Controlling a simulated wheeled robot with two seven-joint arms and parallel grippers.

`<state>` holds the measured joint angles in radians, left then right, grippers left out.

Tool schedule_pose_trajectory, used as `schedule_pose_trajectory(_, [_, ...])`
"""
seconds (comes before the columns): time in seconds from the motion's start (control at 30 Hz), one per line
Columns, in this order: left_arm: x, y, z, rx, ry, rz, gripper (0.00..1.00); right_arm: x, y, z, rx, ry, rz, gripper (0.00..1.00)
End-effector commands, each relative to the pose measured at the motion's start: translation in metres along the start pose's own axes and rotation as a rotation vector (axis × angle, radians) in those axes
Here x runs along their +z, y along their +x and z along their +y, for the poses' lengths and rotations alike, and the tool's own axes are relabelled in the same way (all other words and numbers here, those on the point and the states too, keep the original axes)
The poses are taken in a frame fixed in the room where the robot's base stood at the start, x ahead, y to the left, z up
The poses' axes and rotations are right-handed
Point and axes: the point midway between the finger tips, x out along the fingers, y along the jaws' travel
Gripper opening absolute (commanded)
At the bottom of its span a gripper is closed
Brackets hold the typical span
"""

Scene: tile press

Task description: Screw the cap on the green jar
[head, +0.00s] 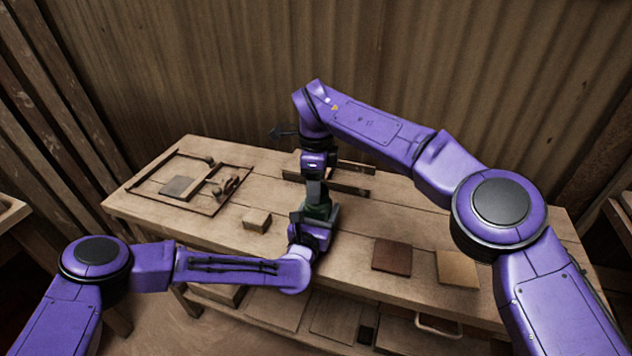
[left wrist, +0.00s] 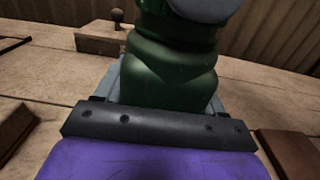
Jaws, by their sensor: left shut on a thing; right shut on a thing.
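The dark green jar (head: 321,211) stands upright near the middle of the wooden table, partly hidden by my arms. It fills the middle of the left wrist view (left wrist: 172,72). My left gripper (head: 318,222) is shut around the jar's body from the front. My right gripper (head: 317,192) points down directly above the jar and is shut on the cap. In the left wrist view, a pale grey rounded cap (left wrist: 205,8) shows at the jar's top, cut off by the frame edge. I cannot tell how firmly the cap sits on the jar.
A small wooden block (head: 257,220) lies left of the jar. A dark brown tile (head: 392,256) and a tan tile (head: 457,268) lie to the right. A wooden fixture (head: 350,184) stands behind the jar.

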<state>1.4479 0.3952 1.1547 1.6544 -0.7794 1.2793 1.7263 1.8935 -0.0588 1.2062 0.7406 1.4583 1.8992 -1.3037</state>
Motion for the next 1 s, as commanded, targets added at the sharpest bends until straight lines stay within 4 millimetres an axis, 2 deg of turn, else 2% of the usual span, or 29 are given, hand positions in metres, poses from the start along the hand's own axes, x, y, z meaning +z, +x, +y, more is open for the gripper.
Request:
schedule_pose_trajectory(0.07, [-0.0002,-0.0001,0.0000,0.000,0.000,0.000,0.14,0.0000,0.0018,0.0001,0.000,0.000,0.000,0.25])
schedule_pose_trajectory(0.1, [-0.0002,-0.0001,0.0000,0.000,0.000,0.000,0.00,0.0000,0.0016,0.0000,0.000,0.001,0.000,0.25])
schedule_pose_trajectory(0.17, [-0.0002,-0.0001,0.0000,0.000,0.000,0.000,0.00,0.0000,0.0016,-0.0001,0.000,0.020,0.000,0.25])
schedule_pose_trajectory(0.27, [-0.0002,-0.0001,0.0000,0.000,0.000,0.000,0.00,0.0000,0.0016,-0.0009,-0.001,0.154,0.000,0.25])
schedule_pose_trajectory(0.37, [-0.0002,-0.0001,0.0000,0.000,0.000,0.000,0.00,-0.0004,0.0018,-0.0024,-0.001,0.430,-0.001,0.25])
schedule_pose_trajectory(1.0, [-0.0003,-0.0003,-0.0003,-0.001,0.000,0.001,0.00,-0.0094,0.0027,-0.0041,-0.006,2.522,-0.002,0.25])
